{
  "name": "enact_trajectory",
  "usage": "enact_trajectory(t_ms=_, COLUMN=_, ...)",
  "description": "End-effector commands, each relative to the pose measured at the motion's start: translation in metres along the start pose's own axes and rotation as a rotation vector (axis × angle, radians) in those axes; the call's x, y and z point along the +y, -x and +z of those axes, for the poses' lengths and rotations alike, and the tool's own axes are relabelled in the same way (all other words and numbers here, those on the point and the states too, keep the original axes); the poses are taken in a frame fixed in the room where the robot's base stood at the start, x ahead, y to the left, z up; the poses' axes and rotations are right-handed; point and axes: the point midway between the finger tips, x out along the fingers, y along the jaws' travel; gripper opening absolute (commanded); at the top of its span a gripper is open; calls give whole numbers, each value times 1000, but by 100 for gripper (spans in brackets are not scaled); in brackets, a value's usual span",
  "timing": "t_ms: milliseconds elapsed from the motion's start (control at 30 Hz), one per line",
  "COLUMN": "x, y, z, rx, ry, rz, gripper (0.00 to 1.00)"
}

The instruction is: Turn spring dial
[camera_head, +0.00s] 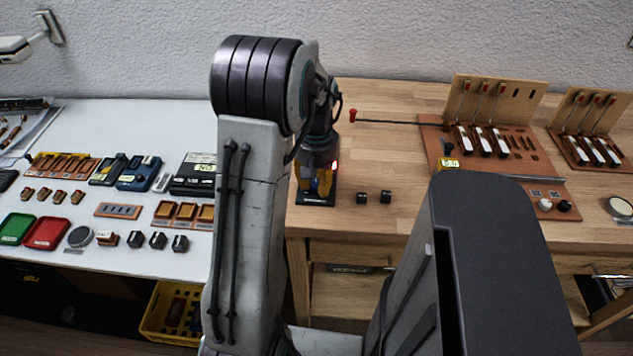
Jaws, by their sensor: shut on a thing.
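My gripper (318,178) points down at the left end of the wooden bench, at a small black-based device (316,200) with yellow parts. It is shut on the top of this device, which I take to be the one with the spring dial. The dial face and the fingertips are mostly hidden by my gripper and arm. A red light glows at the right side of my wrist.
Two small black blocks (374,197) stand right of the device. The white table (130,110) at left holds trays and several tools.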

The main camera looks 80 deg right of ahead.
Motion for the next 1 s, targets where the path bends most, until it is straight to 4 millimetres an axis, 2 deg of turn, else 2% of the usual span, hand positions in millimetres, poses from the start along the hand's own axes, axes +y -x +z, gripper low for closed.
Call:
enact_trajectory(t_ms=67, x=0, y=-2, z=1, rx=-5, ry=1, rz=-1, gripper=0)
enact_trajectory(t_ms=100, x=0, y=-2, z=1, rx=-5, ry=1, rz=-1, gripper=30)
enact_trajectory(t_ms=367, x=0, y=-1, z=1, rx=-2, ry=2, rz=-1, gripper=53)
enact_trajectory(t_ms=733, x=0, y=6, z=0, rx=1, ry=2, rz=0, gripper=53)
enact_trajectory(t_ms=867, x=0, y=21, z=-1, rx=3, ry=2, rz=1, gripper=53)
enact_trajectory(t_ms=1000, x=0, y=45, z=-1, rx=4, ry=2, rz=1, gripper=53)
